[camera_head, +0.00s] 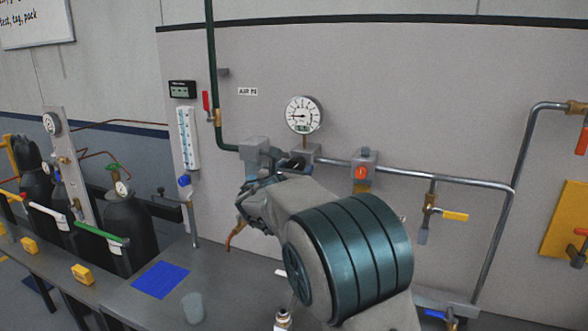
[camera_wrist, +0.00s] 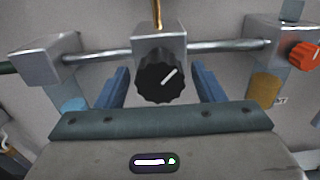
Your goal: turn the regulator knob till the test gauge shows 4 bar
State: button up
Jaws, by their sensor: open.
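The round white test gauge (camera_head: 304,115) stands on a stem above the pipe in the head view. Its dark needle points to the left, but the figures are too small to read. The black ribbed regulator knob (camera_wrist: 160,80) sits on the front of a grey block (camera_wrist: 160,43) in the wrist view, its white mark slanting to the upper right. My gripper (camera_wrist: 160,77) is open, with one blue finger on each side of the knob and a visible gap on both sides. In the head view my gripper and wrist hide most of the knob.
An orange knob (camera_head: 361,172) on another block is right of the regulator; it also shows in the wrist view (camera_wrist: 303,56). A yellow-handled valve (camera_head: 454,215) hangs further right. A red-handled valve (camera_head: 207,101) is left. The bench below holds a blue mat (camera_head: 160,280) and a cup (camera_head: 193,308).

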jog(key=c, duration=1)
jog(key=shift+o, duration=0.2)
jog(key=shift+f+m+b, duration=0.15)
jog(key=shift+m+b, duration=0.15)
jog(key=shift+b, duration=0.3)
jog(key=m+b, duration=0.2)
jog(key=b, duration=0.2)
jog(key=shift+a+f+b, duration=0.1)
jog(key=shift+f+b, duration=0.1)
jog(key=shift+b, duration=0.2)
jog(key=m+b, duration=0.4)
jog(key=b, duration=0.1)
jog(key=m+b, duration=0.4)
jog(key=b, duration=0.1)
jog(key=shift+a+r+m, duration=0.15)
jog(key=shift+r+m, duration=0.05)
jog(key=shift+m, duration=0.1)
jog(key=shift+r+m+b, duration=0.25)
jog(key=shift+m+b, duration=1.55)
jog(key=shift+r, duration=0.1)
